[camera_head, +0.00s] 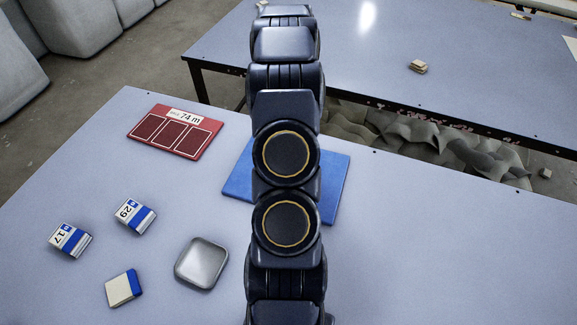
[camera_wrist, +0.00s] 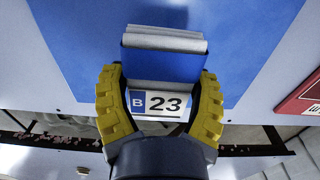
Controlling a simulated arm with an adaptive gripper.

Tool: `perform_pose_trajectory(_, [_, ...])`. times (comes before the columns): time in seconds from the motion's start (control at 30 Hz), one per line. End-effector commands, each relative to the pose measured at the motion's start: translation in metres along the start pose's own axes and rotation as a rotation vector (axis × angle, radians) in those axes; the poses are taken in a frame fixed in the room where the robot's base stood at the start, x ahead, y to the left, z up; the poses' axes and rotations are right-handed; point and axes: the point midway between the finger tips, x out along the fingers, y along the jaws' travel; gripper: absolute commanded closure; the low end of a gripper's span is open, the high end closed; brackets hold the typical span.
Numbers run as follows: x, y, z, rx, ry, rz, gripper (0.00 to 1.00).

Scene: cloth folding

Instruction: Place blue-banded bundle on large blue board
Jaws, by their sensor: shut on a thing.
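My gripper (camera_wrist: 160,74) is shut on a blue-banded bundle (camera_wrist: 163,64) with a white label reading B 23, seen in the wrist view. The yellow fingers clasp its two sides. The large blue board (camera_head: 335,178) lies flat on the near table, partly hidden by my arm in the head view. In the wrist view the board (camera_wrist: 72,45) shows behind the bundle. I cannot tell whether the bundle touches it. My gripper and the held bundle are hidden behind my arm in the head view.
On the near table (camera_head: 420,250), a red board (camera_head: 175,131) lies left of the blue one. Bundles labelled 17 (camera_head: 70,240) and 29 (camera_head: 134,216), a blue-and-cream block (camera_head: 123,288) and a metal dish (camera_head: 202,263) sit at lower left. The table's right side is clear.

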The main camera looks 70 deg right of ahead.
Motion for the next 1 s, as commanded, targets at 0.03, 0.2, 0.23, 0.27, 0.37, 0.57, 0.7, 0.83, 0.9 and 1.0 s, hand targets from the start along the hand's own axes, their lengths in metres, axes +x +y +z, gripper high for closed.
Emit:
perform_pose_trajectory(0.03, [0.002, -0.001, -0.002, 0.0, 0.0, 0.0, 0.68])
perform_pose_trajectory(0.2, [0.01, -0.002, -0.007, 0.0, -0.001, 0.0, 0.68])
perform_pose_trajectory(0.23, [0.013, -0.003, -0.007, 0.0, -0.002, 0.001, 0.68])
perform_pose_trajectory(0.27, [0.019, -0.002, -0.006, 0.0, -0.005, 0.002, 0.68])
perform_pose_trajectory(0.37, [0.034, -0.002, -0.007, 0.0, -0.003, 0.001, 0.68])
perform_pose_trajectory(0.57, [0.04, -0.003, -0.008, 0.001, 0.002, -0.001, 0.68])
perform_pose_trajectory(0.7, [0.04, -0.003, -0.007, 0.0, 0.001, -0.001, 0.68])
perform_pose_trajectory(0.83, [0.043, -0.003, -0.007, 0.0, 0.0, 0.0, 0.18])
perform_pose_trajectory(0.9, [0.043, -0.003, -0.007, 0.0, 0.0, -0.001, 0.03])
perform_pose_trajectory(1.0, [0.043, -0.003, -0.007, 0.0, 0.0, 0.0, 0.03])
